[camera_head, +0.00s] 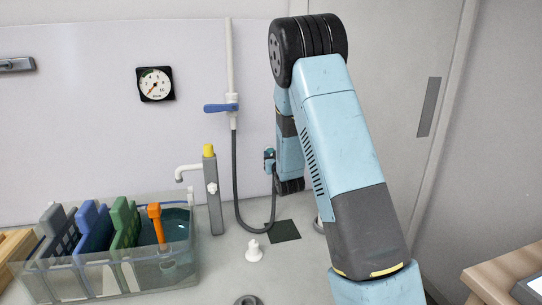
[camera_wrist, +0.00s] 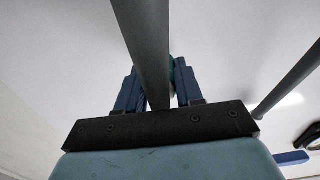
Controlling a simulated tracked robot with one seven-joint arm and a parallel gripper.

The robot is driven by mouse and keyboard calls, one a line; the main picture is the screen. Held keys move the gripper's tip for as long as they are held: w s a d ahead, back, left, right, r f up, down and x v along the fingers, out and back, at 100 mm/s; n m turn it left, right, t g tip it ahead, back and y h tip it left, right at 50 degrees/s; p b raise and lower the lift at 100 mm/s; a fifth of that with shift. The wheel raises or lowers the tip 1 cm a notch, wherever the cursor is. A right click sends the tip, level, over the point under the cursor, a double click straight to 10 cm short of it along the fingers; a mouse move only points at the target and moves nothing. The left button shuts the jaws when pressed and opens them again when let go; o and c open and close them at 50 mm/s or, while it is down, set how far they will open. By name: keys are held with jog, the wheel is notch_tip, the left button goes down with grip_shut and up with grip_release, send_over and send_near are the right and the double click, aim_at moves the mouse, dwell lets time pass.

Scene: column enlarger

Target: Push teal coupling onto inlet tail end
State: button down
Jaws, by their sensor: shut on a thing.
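My gripper (camera_head: 270,160) is raised above the bench, to the right of the blue-handled valve. In the wrist view its two blue fingers (camera_wrist: 158,90) are closed around a teal piece, the coupling (camera_wrist: 179,75), mostly hidden behind the hose and right finger. The dark grey hose (camera_head: 237,180) hangs from the valve, loops low near the bench and rises to my gripper. In the wrist view the hose (camera_wrist: 148,45) passes in front of the fingers. I cannot tell which fitting is the inlet tail; a grey post (camera_head: 214,200) with yellow cap and white fittings stands left, apart from the gripper.
A clear tank (camera_head: 150,285) with blue, green and grey racks and an orange-handled tool stands left. A white nozzle-like piece (camera_head: 254,252) and a dark square pad (camera_head: 283,231) are on the bench. The blue valve handle (camera_head: 220,107) and a gauge (camera_head: 155,84) are at the wall.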

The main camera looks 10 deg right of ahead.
jog(key=shift+s, duration=0.1)
jog(key=shift+s, duration=1.15)
jog(key=s, duration=0.6)
jog(key=shift+s, duration=0.15)
jog(key=shift+s+a, duration=0.1)
dwell(0.3)
